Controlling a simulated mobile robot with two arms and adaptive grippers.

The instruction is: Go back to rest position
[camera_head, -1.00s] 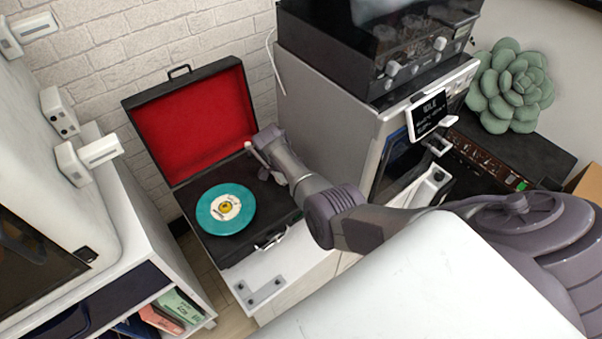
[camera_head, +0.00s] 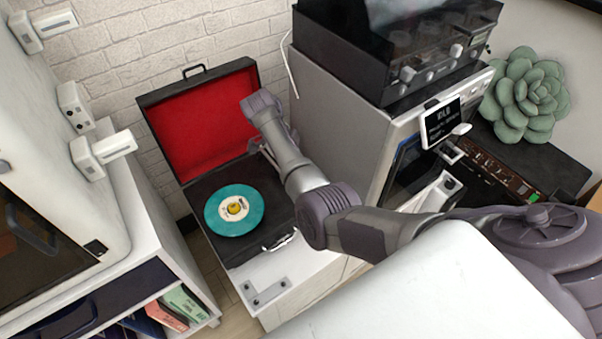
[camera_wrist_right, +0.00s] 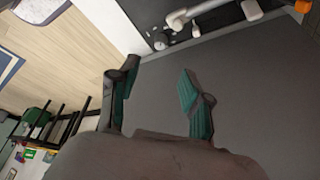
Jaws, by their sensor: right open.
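My right arm (camera_head: 312,195) reaches in from the right in the head view, over the right side of the record player (camera_head: 232,265). Its gripper is mostly hidden behind the wrist there. In the right wrist view my right gripper (camera_wrist_right: 157,92) is open, with two teal-padded fingers apart and nothing between them. A plain dark grey surface lies behind the fingers. The record player is an open black case with a red-lined lid (camera_head: 205,122). A teal record (camera_head: 217,222) with a pale label lies flat on it. My left gripper is not in view.
A pale cabinet (camera_head: 335,115) with a black-topped machine (camera_head: 385,50) stands close right of the arm. A small dark screen (camera_head: 441,120) and a green succulent (camera_head: 525,95) are farther right. A white unit with an open shelf (camera_head: 150,240) stands left.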

